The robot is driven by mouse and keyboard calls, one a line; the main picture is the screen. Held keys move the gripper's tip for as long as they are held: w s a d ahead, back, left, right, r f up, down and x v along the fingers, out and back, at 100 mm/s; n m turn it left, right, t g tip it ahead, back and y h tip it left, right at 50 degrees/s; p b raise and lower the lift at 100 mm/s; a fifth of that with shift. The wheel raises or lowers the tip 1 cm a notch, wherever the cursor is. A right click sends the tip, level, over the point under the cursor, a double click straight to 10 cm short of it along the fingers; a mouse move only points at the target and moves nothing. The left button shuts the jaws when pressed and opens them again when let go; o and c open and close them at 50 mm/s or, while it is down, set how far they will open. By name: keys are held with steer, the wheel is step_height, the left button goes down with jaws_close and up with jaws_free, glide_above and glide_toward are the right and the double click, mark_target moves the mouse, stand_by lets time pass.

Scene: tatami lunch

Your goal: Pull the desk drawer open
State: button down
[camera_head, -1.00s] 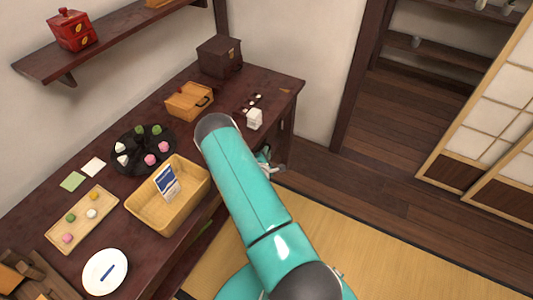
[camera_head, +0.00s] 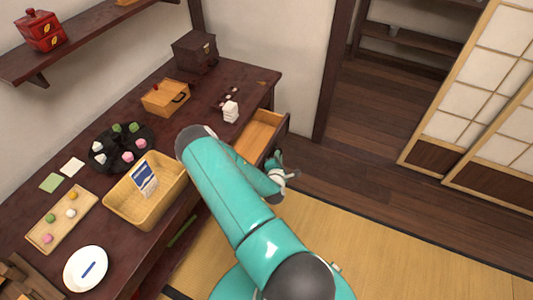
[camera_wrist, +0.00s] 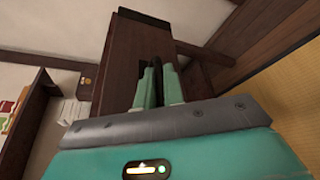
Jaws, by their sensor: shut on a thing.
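The desk (camera_head: 235,80) is dark reddish-brown wood along the wall. Its drawer (camera_head: 258,133) stands pulled out at the far right end, showing a light wooden inside that looks empty. My gripper (camera_head: 279,158) is at the drawer's dark front, partly hidden behind my teal arm in the head view. In the wrist view, my gripper's two teal fingers (camera_wrist: 159,70) are shut against the dark drawer front (camera_wrist: 140,45). The handle between them is mostly hidden.
Open floor (camera_head: 360,170) lies right of the drawer.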

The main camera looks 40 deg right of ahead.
steer(key=s+d, duration=0.2)
steer(key=s, duration=0.5)
steer(key=shift+d, duration=0.2)
steer(key=c, duration=1.5)
jaws_free()
steer(key=v, duration=1.3)
steer(key=shift+s+a, duration=0.2)
steer(key=shift+a, duration=0.1)
steer(key=shift+r, duration=0.15)
